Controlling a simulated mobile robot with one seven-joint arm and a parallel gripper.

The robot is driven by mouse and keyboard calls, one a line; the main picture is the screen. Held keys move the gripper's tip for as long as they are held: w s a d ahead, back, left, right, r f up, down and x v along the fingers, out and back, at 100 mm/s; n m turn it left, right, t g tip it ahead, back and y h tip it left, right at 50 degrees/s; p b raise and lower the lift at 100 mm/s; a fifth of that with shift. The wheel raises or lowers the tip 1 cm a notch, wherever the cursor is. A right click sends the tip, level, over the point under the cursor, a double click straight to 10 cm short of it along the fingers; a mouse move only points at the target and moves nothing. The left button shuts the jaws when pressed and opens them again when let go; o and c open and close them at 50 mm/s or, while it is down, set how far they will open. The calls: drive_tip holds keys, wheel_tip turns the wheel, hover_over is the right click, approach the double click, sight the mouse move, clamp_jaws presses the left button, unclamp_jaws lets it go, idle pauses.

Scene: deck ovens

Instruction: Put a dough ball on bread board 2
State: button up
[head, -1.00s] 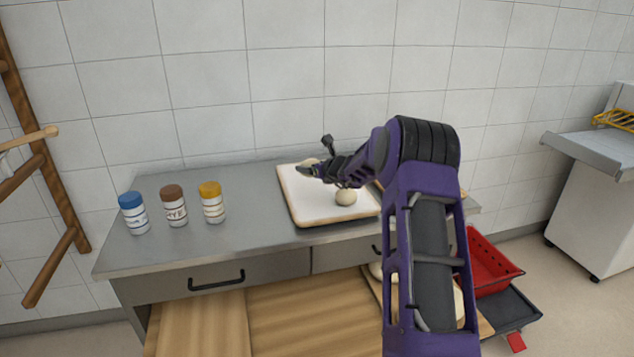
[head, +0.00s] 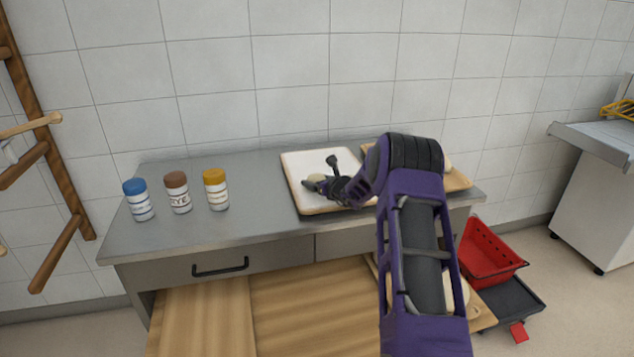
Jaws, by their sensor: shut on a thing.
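My gripper (head: 314,185) is over the white, wood-rimmed tray (head: 300,163) on the steel counter. It is shut on a pale dough ball (head: 316,177), which shows just behind the fingers. I cannot tell whether the ball touches the tray. My purple arm hides the tray's right part. A wooden board (head: 458,182) lies to the right on the counter, partly behind my arm, with a pale round thing (head: 448,168) on it. Another wooden board (head: 484,312) below the counter bears pale rounds, mostly hidden. No number is legible on any board.
Blue-capped (head: 139,203), brown-capped (head: 178,195) and yellow-capped (head: 216,192) jars stand on the counter's left. A red crate (head: 490,262) and a dark tray (head: 515,305) are low at right. Between the jars and the white tray the counter is clear.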

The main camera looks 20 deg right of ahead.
drive_tip(key=shift+f, duration=0.15)
drive_tip(key=o, duration=1.2)
drive_tip(key=shift+r, duration=0.2)
drive_tip(key=v, duration=1.1)
drive_tip(key=shift+s, duration=0.2)
drive_tip(key=shift+s+d+r, duration=0.1)
drive_tip(key=shift+s, duration=0.2)
